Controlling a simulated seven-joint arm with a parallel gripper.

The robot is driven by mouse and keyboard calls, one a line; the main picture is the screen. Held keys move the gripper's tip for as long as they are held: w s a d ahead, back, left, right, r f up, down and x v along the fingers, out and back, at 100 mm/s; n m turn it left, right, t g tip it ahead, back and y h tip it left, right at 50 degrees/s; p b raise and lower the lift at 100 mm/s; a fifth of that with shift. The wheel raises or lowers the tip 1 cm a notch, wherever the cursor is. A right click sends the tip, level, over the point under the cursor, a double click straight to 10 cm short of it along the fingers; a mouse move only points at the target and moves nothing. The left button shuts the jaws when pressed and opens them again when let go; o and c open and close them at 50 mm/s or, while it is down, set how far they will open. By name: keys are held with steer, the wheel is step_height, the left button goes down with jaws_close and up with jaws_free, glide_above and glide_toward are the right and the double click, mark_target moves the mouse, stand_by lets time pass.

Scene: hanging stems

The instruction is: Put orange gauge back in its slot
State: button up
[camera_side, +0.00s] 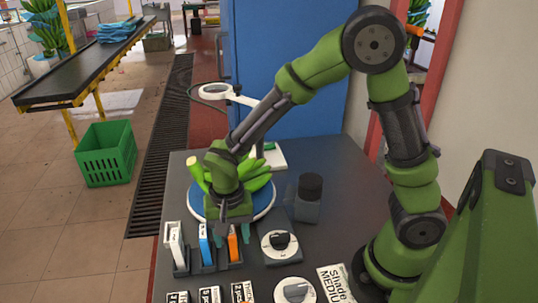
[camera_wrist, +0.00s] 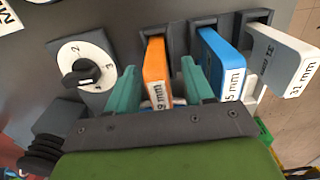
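The orange gauge (camera_side: 233,246) stands upright in the rightmost slot of the dark holder (camera_side: 208,267) in the side view. In the wrist view, the orange gauge (camera_wrist: 156,68) has its far end within a dark slot frame, and its label is partly hidden. My gripper (camera_side: 232,236) is over the gauge. In the wrist view, my gripper's teal fingers (camera_wrist: 160,90) are on either side of the gauge, with a visible gap on the right. They look open around it, not clamped.
A blue gauge (camera_side: 206,245) and a white gauge (camera_side: 174,245) stand in slots to the left. A dial (camera_side: 280,245) is right of the holder. Behind my gripper, green bananas (camera_side: 258,172) lie on a blue round plate (camera_side: 270,205). A dark-capped container (camera_side: 309,198) stands right.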

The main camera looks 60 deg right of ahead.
step_height(320, 180, up, 16)
steer(key=s+d+r+n+t+y, duration=0.2)
steer(key=s+d+r+n+t, duration=0.1)
steer(key=s+d+n+t, duration=0.2)
steer(key=shift+s+d+r+t, duration=0.4)
steer(key=shift+s+d+t, duration=0.7)
steer(key=shift+s+d, duration=0.85)
steer(key=shift+s+a, duration=0.2)
